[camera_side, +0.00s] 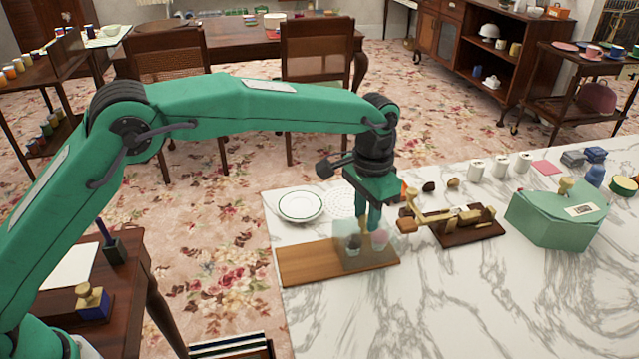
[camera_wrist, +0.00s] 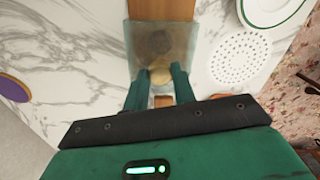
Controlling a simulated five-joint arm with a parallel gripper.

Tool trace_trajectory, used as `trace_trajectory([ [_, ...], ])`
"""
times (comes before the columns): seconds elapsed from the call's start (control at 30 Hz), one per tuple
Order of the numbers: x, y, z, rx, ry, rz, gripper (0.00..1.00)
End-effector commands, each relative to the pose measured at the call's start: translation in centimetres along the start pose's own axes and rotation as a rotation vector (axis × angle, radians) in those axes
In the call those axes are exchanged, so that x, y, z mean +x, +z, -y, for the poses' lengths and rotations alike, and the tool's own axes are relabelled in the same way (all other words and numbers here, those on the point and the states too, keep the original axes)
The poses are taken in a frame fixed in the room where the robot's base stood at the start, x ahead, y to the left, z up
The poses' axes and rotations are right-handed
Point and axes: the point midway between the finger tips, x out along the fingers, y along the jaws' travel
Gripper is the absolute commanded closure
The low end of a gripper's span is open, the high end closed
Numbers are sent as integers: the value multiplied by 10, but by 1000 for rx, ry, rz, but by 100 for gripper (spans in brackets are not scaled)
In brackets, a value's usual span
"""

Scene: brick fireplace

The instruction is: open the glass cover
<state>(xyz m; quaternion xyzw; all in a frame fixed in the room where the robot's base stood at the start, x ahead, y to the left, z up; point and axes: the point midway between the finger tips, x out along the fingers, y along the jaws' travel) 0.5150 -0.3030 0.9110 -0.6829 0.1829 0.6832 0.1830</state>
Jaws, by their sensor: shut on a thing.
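The glass cover (camera_side: 345,262) is a clear, faintly greenish box on a wooden board (camera_side: 308,264) at the marble table's near left. A dark lump and a pinkish shape show through it. My gripper (camera_side: 368,228) points straight down at the cover's top. In the wrist view, the fingertips (camera_wrist: 160,77) close around a pale round knob (camera_wrist: 160,75) at the near part of the cover (camera_wrist: 184,36). A dark round thing shows through the glass beyond it. The fingers partly hide the cover, and I cannot tell whether its lower edge touches the board.
A green-rimmed plate (camera_side: 300,206) and a white perforated disc (camera_side: 342,200) lie behind the board. A wooden mechanism on a dark base (camera_side: 468,231) stands close on the right, with a green box (camera_side: 550,225) beyond. The marble at the front is clear.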

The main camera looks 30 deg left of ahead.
Motion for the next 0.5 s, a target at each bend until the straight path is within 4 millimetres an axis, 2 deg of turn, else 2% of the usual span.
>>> trace_trajectory([
  [0.5,-3,40,12,-1,0,-2,100],
])
